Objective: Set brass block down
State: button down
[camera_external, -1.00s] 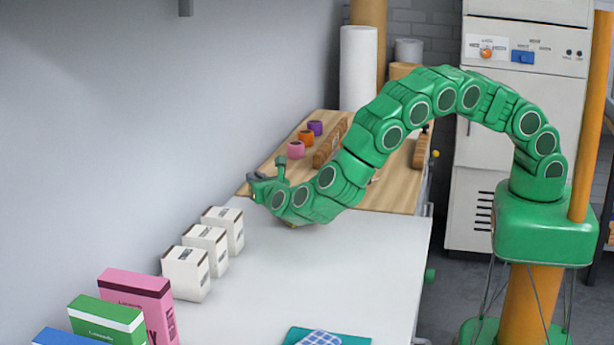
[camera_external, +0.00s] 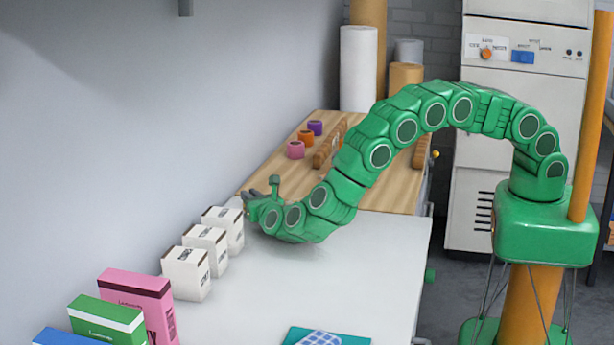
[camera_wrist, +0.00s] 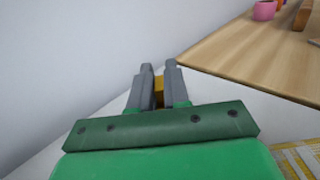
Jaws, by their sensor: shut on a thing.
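In the wrist view, the brass block (camera_wrist: 159,91) is a small golden-brown piece between the two grey fingers of my gripper (camera_wrist: 157,80). Only a narrow part of it shows; the fingers hide the rest. In the external view, my gripper (camera_external: 254,201) is low near the wall, beside the white boxes and by the near edge of the wooden board. The block cannot be made out there. Whether the block touches the surface below cannot be told.
White boxes (camera_external: 206,246) stand along the wall, with pink, green and blue boxes nearer. Pink, orange and purple rolls (camera_external: 306,137) and a wooden rack stand on the wooden board (camera_external: 270,177). The white tabletop (camera_external: 330,280) is mostly bare, with a teal item (camera_external: 300,336) at its front.

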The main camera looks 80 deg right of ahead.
jog(key=shift+f, duration=0.1)
jog(key=c, duration=1.1)
grip_release()
jog(key=shift+s+a, duration=0.1)
jog(key=shift+a, duration=0.05)
jog(key=v, duration=1.1)
jog(key=shift+s+a, duration=0.25)
